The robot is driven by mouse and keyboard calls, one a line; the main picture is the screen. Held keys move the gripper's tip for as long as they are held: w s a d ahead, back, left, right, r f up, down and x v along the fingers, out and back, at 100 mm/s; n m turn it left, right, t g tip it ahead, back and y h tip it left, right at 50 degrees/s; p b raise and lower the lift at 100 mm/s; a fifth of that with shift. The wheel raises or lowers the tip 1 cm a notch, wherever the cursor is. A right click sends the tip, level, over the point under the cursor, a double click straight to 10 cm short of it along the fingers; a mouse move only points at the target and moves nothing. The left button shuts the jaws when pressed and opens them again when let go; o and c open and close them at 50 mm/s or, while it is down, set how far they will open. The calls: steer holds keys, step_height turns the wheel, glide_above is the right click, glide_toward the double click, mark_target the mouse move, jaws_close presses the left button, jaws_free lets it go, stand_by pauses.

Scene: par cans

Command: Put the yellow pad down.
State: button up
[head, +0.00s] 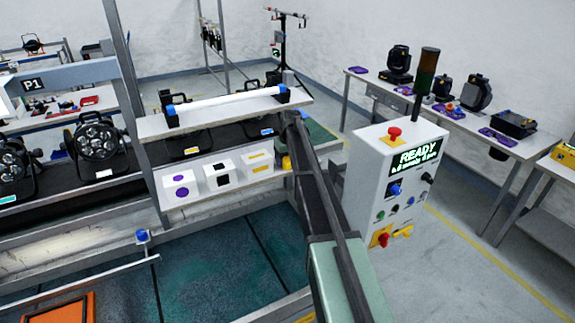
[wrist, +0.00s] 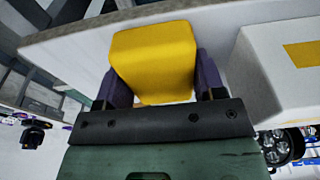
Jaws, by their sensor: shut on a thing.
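The yellow pad (wrist: 153,55) is a smooth block that fills the space between the purple fingers of my gripper (wrist: 161,80) in the wrist view. My gripper is shut on it. In the head view the yellow pad (head: 287,163) shows as a small patch beside my dark arm, just right of the white box with yellow marks (head: 258,163). This box also shows at the right of the wrist view (wrist: 268,80), with a gap to the pad. A pale surface lies close around the pad; I cannot tell whether the pad touches it.
White boxes with black marks (head: 218,175) and purple marks (head: 180,187) stand further left. Above them is a shelf (head: 150,125) with a white tube (head: 226,106). A white control cabinet (head: 375,180) reading READY stands right of my arm.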

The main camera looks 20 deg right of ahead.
steer(key=shift+f, duration=0.15)
steer(key=o, duration=0.9)
steer(key=shift+c, duration=0.2)
step_height(320, 180, up, 13)
steer(key=s+p, duration=0.2)
steer(key=p, duration=1)
steer(key=s+a+g, duration=0.1)
steer(key=s+a, duration=0.7)
steer(key=s, duration=0.4)
steer(key=s+a, duration=0.8)
steer(key=s, duration=0.3)
steer(key=s+a+g, duration=0.1)
steer(key=s+a, duration=0.7)
steer(key=s, duration=0.4)
step_height(320, 180, down, 22)
steer(key=b, duration=2.1)
steer(key=shift+w+d+f+b, duration=0.15)
steer(key=shift+d+f+b, duration=0.1)
steer(key=shift+b, duration=0.15)
